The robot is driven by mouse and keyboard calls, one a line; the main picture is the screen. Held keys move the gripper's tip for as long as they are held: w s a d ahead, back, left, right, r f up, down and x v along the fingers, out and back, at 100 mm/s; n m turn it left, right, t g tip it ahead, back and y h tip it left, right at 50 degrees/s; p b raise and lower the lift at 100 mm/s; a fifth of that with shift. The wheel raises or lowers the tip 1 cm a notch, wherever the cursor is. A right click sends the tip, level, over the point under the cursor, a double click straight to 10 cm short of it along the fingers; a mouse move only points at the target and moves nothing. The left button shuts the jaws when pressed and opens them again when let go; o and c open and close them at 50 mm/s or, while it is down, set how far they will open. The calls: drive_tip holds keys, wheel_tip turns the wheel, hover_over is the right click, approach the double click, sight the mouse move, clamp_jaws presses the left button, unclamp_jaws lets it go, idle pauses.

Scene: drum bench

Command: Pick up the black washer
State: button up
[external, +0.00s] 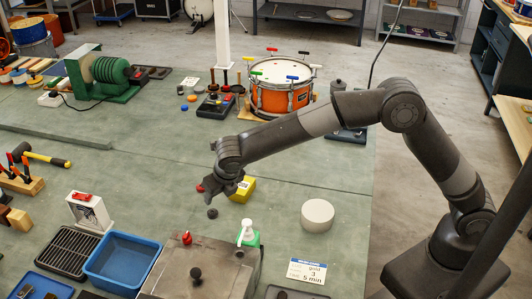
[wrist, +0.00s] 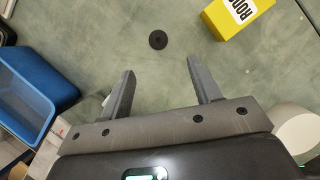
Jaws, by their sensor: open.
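The black washer (wrist: 158,40) lies flat on the green bench top in the wrist view, a small dark disc with a central hole. In the external view a small dark disc (external: 212,213) lies on the bench just below my gripper. My gripper (external: 208,188) is above the bench, pointing down. In the wrist view my gripper (wrist: 160,77) has its two fingers apart with nothing between them. The washer lies beyond the fingertips, roughly midway between them in the picture, and is fully visible.
A yellow box (wrist: 238,14) stands close to the right of the washer. A blue bin (external: 121,262) is to the left. A white round object (external: 317,214) and a green-and-white bottle (external: 248,236) stand nearby. An orange drum (external: 281,88) is behind. The bench around the washer is clear.

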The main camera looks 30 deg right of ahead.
sight(213, 212)
drive_tip(key=x, duration=1)
drive_tip(key=shift+s+a+f, duration=0.1)
drive_tip(key=shift+a+f, duration=0.15)
drive_tip(key=shift+f, duration=0.2)
drive_tip(key=shift+c, duration=0.5)
drive_tip(key=c, duration=1)
drive_tip(key=shift+r, duration=0.1)
